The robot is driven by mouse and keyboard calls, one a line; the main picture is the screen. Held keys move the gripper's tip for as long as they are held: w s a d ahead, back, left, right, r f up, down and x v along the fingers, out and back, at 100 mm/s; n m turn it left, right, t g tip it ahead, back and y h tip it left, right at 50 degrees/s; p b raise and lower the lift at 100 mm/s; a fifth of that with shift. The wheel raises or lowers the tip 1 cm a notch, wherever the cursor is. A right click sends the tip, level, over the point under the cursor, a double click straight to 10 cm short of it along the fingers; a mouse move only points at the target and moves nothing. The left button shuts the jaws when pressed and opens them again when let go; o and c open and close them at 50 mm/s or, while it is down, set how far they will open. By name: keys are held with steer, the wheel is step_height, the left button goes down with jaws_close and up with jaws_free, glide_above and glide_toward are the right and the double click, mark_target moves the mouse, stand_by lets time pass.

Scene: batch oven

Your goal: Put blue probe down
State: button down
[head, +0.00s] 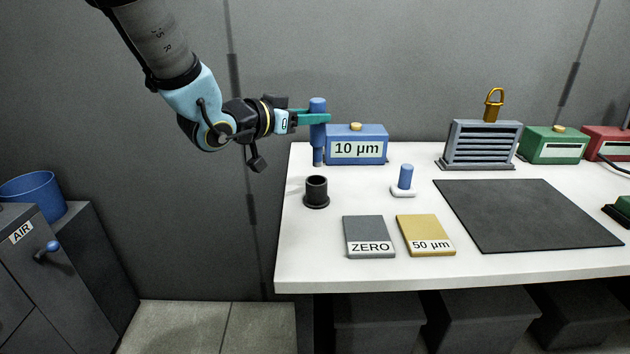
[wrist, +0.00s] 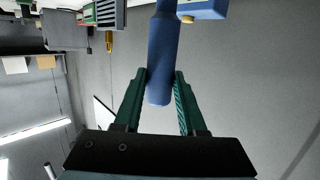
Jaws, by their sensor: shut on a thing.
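The blue probe (head: 318,135) is upright in my gripper (head: 318,117), at the left end of the white table. In the head view it stands just left of the blue box labelled 10 µm (head: 356,146). Its lower tip is beside that box; I cannot tell whether it touches the tabletop. The wrist view shows the probe (wrist: 162,55) between the green fingers (wrist: 160,88), which are shut on it. A black cup-shaped holder (head: 316,192) stands on the table in front of the probe, and its opening looks empty.
A small blue cylinder on a white base (head: 405,179), a grey ZERO plate (head: 370,237) and a yellow 50 µm plate (head: 426,235) lie nearby. A dark mat (head: 530,215) is to the right. A louvred grey block (head: 481,145) and green box (head: 552,146) stand at the back.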

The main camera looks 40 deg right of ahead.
mark_target(314, 158)
step_height(314, 158, down, 9)
steer(key=shift+r+p, duration=0.2)
steer(key=shift+p, duration=0.6)
steer(key=shift+f, duration=0.4)
steer(key=shift+f+b, duration=0.15)
steer(key=shift+b, duration=0.15)
steer(key=shift+c, duration=2.4)
jaws_free()
